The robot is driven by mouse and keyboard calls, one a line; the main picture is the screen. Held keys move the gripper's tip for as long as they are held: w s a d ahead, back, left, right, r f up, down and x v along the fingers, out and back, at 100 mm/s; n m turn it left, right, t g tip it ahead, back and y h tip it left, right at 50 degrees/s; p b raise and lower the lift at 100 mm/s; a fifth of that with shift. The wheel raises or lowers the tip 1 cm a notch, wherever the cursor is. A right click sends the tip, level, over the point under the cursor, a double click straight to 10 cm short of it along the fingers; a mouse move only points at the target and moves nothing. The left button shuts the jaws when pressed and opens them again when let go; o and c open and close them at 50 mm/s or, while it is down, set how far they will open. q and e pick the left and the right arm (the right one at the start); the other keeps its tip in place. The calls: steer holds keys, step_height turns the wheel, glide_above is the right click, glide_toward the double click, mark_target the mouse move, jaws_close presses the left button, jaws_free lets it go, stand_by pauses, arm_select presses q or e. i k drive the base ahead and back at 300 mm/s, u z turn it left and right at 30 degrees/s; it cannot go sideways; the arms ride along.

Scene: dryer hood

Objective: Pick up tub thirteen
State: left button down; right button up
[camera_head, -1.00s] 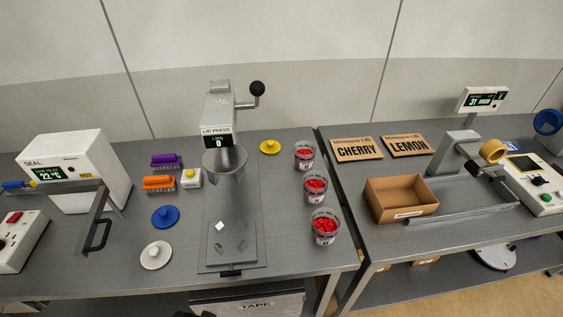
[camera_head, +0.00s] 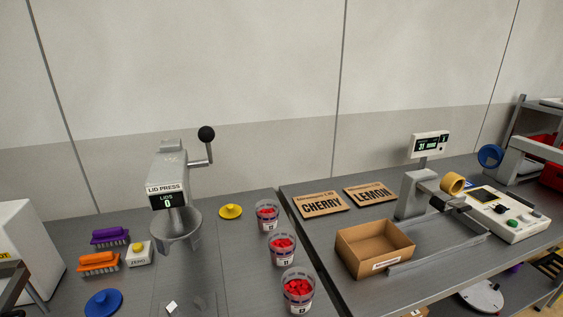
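Three clear tubs with red contents stand in a line along the right edge of the left table. The far tub (camera_head: 267,216) is beside the yellow lid, the middle tub (camera_head: 283,249) is in front of it, and the near tub (camera_head: 297,290) is closest to me. Each has a small white number label. The labels are too small to tell surely which tub is thirteen. The tubs stand upright and apart, with no lid visible on them. Neither of my grippers is in view.
The lid press (camera_head: 168,190) stands left of the tubs, its lever raised. A yellow lid (camera_head: 230,211) lies behind, a blue lid (camera_head: 103,302) at the front left. On the right table are an open cardboard box (camera_head: 374,257), CHERRY (camera_head: 320,203) and LEMON (camera_head: 370,193) cards, and a scale display (camera_head: 429,145).

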mark_target(298, 284)
steer(key=u, duration=2.7)
steer(key=k, duration=2.1)
steer(key=z, duration=0.25)
